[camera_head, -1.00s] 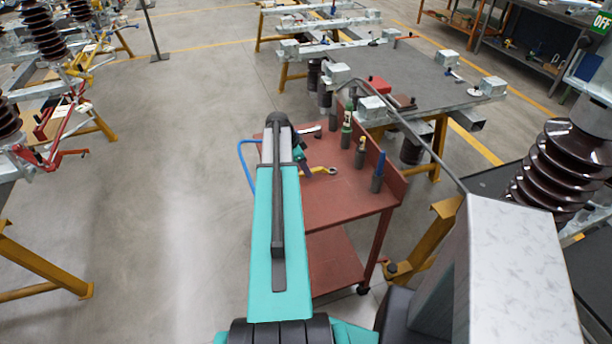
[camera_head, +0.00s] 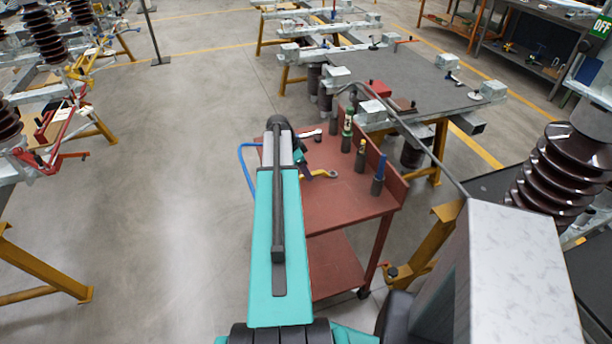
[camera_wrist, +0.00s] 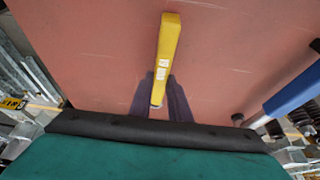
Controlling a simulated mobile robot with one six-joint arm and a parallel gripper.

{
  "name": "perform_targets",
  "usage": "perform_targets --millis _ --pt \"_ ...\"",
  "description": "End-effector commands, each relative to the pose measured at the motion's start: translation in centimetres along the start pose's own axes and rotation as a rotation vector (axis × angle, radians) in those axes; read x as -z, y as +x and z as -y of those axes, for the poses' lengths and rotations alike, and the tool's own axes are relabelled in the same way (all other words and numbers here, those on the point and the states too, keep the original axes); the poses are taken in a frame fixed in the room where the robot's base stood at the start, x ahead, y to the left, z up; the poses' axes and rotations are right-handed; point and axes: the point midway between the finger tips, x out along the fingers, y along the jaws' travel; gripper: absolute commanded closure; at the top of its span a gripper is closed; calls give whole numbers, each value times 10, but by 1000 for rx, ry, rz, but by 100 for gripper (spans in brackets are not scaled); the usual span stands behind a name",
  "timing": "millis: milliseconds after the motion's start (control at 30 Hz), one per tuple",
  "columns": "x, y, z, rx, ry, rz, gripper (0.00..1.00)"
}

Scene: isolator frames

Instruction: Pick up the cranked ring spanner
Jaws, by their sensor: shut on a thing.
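The cranked ring spanner (camera_head: 325,174) is yellow and shows at the end of my arm, over the red trolley top (camera_head: 345,200). In the wrist view its yellow shank (camera_wrist: 167,55) with pale markings runs from top centre down toward my jaws. Its lower end is grey metal. My gripper (camera_wrist: 159,104) is shut on the spanner; the dark jaws sit on either side of its lower end. In the head view my gripper (camera_head: 303,168) is partly hidden by my arm. I cannot tell whether the spanner touches the trolley top.
Upright tools with green (camera_head: 347,122), yellow (camera_head: 360,152) and blue (camera_head: 379,168) tops stand along the trolley's right side. A silver tool (camera_head: 311,133) lies at the back. A grey workbench (camera_head: 420,75) stands behind. Open floor (camera_head: 170,200) lies to the left.

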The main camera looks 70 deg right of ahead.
Motion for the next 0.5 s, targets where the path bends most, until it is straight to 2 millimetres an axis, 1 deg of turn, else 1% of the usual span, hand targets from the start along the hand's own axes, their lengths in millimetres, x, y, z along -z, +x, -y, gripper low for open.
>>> perform_targets --millis 267,467,500 --pt "6 -14 0 2 1 -1 100" --pt "12 -30 0 2 1 -1 100" --pt "11 -31 -6 1 0 -1 100"
